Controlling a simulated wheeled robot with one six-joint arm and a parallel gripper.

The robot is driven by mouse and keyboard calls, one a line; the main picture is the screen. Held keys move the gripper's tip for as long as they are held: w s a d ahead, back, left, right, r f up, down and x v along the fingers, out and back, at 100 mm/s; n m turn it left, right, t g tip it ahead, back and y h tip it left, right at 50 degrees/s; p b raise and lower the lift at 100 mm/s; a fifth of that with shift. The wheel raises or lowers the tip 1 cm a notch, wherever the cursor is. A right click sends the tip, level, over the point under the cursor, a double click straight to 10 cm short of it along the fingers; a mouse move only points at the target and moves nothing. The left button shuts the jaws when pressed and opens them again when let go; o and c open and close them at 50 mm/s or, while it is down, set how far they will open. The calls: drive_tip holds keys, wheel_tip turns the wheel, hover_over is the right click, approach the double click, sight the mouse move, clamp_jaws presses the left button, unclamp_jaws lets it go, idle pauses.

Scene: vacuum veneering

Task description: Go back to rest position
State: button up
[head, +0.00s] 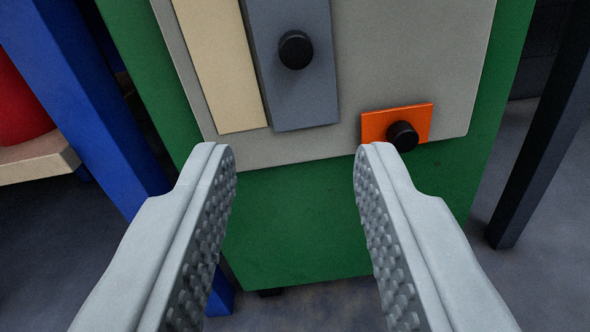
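My gripper (295,165) is open and empty in the head view, its two grey studded fingers wide apart. Beyond the fingers is a green surface (290,235) carrying a grey sheet (400,60). On the sheet lie a cream strip (220,65) and, beside it, a dark grey plate (290,90) with a black knob (295,49). An orange block (378,124) with a black knob (403,136) lies at the sheet's right corner, just beyond the tip of the right finger. Nothing is between the fingers.
A blue post (85,95) stands at the left. Left of it are a pale wooden board (38,160) and a red rounded object (20,105). A dark post (540,130) stands at the right. Grey floor (545,275) shows below.

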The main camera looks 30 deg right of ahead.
drive_tip(key=w+r+t+y, duration=0.1)
drive_tip(key=w+r+y, duration=0.25)
drive_tip(key=r, duration=1.45)
drive_tip(key=s+r+n+t+y, duration=0.1)
drive_tip(key=s+r+n+y, duration=0.15)
drive_tip(key=r, duration=0.65)
drive_tip(key=s+r+n+t+y, duration=0.1)
drive_tip(key=s+r+y, duration=0.2)
drive_tip(key=r, duration=0.7)
drive_tip(key=s+d+r+n, duration=0.1)
drive_tip(key=s+r+n, duration=0.1)
drive_tip(key=s+r, duration=0.5)
drive_tip(key=s+d+r+n+y, duration=0.1)
drive_tip(key=s+r, duration=0.6)
drive_tip(key=s, duration=0.8)
drive_tip(key=s+d+r+n+y, duration=0.1)
drive_tip(key=s+d+r+n, duration=0.2)
drive_tip(key=s+r, duration=0.4)
drive_tip(key=s, duration=0.4)
drive_tip(key=shift+w, duration=0.1)
